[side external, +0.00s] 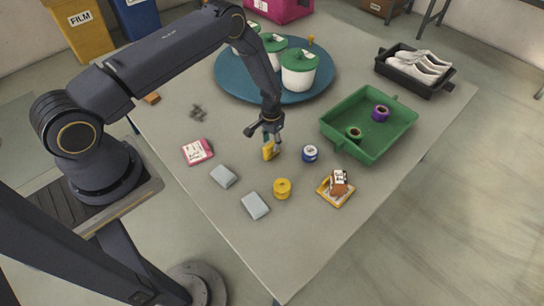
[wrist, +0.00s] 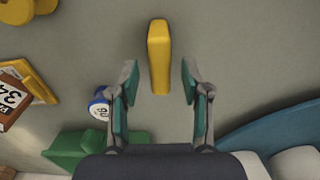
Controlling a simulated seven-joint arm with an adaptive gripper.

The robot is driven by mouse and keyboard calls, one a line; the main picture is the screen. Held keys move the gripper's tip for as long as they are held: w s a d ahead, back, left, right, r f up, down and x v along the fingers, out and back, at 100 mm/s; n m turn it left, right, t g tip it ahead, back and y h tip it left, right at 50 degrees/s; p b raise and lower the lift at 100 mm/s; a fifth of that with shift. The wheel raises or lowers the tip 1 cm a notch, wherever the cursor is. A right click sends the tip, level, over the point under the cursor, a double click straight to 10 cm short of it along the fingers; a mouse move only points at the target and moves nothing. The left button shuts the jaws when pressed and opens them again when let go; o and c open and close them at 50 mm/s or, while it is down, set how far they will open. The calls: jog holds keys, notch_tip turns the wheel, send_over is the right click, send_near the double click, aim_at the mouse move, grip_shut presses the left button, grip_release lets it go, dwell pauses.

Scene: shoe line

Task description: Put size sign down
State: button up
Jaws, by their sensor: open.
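A brown block (side external: 339,182) with a white number label sits on a yellow-edged square tray (side external: 324,190) at the table's front right. In the wrist view the label on the brown block (wrist: 12,98) reads 34, at the left edge. An upright yellow piece (side external: 268,151) stands on the table below my gripper (side external: 268,137). In the wrist view this yellow piece (wrist: 159,50) is seen from above as a narrow bar. My gripper (wrist: 160,82) is open, its teal-padded fingers on either side of the bar's lower end. I cannot tell whether they touch it, or which piece is the size sign.
A blue-and-white roll (side external: 310,153) stands close right of my gripper. A yellow roll (side external: 282,188), grey blocks (side external: 223,176) and a pink-and-white box (side external: 197,151) lie nearby. A green tray (side external: 369,150) holds rolls. A teal disc (side external: 229,75) bears white pots. The front table corner is clear.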

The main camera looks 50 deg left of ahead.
notch_tip(320, 180, up, 8)
jog(key=shift+f, duration=0.15)
notch_tip(320, 180, up, 16)
jog(key=t, duration=0.1)
send_over(272, 144)
jog(key=d, duration=0.1)
jog(key=s+d+r+t, duration=0.1)
jog(key=s+r, duration=0.2)
jog(key=r, duration=0.8)
jog(key=s+d+r+t, duration=0.2)
jog(key=s+r, duration=0.8)
jog(key=r, duration=0.1)
jog(key=s+r+t, duration=0.1)
jog(key=s+r, duration=0.1)
jog(key=s, duration=1.1)
jog(key=shift+d+r+t, duration=0.3)
jog(key=shift+d+r, duration=0.1)
jog(key=shift+d, duration=0.05)
